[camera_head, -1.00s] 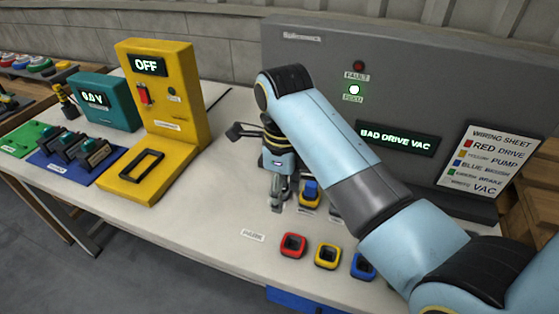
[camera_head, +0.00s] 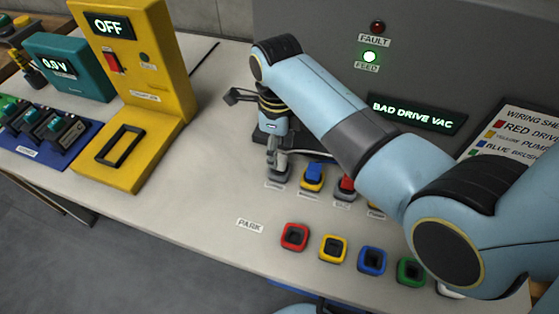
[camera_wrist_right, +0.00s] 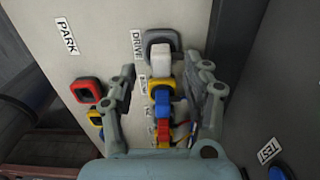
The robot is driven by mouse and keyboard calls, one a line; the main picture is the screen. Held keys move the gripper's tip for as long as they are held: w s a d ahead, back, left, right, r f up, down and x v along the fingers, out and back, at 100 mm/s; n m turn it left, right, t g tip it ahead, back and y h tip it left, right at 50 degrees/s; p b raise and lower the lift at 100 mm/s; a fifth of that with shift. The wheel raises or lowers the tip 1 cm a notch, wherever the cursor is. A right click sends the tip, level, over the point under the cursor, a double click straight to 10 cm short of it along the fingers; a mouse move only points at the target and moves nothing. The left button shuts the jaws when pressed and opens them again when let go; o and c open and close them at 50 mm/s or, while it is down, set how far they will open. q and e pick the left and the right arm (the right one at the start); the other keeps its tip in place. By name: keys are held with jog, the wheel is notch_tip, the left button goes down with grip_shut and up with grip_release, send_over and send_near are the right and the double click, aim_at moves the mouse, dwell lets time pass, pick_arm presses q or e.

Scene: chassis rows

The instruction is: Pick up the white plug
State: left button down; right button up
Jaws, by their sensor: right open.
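The white plug (camera_wrist_right: 161,58) sits in a grey socket (camera_wrist_right: 152,40) beside the DRIVE label in the right wrist view. My right gripper (camera_wrist_right: 168,74) is open, with one finger on each side of the plug in that view. My left gripper is not in view.
Beside it are a blue plug (camera_head: 314,170) in a yellow socket and a red plug (camera_head: 347,184). Empty red (camera_head: 294,236), yellow (camera_head: 333,248), blue (camera_head: 372,260) and green sockets (camera_head: 410,272) line the front. A dark grey panel (camera_head: 310,40) stands behind.

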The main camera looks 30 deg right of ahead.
aim_at(280, 157)
jog(key=f, duration=0.4)
jog(key=shift+s+d, duration=0.1)
jog(key=shift+d, duration=0.1)
jog(key=c, duration=0.4)
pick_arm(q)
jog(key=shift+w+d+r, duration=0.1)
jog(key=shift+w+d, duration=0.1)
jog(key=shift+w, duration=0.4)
pick_arm(e)
grip_shut()
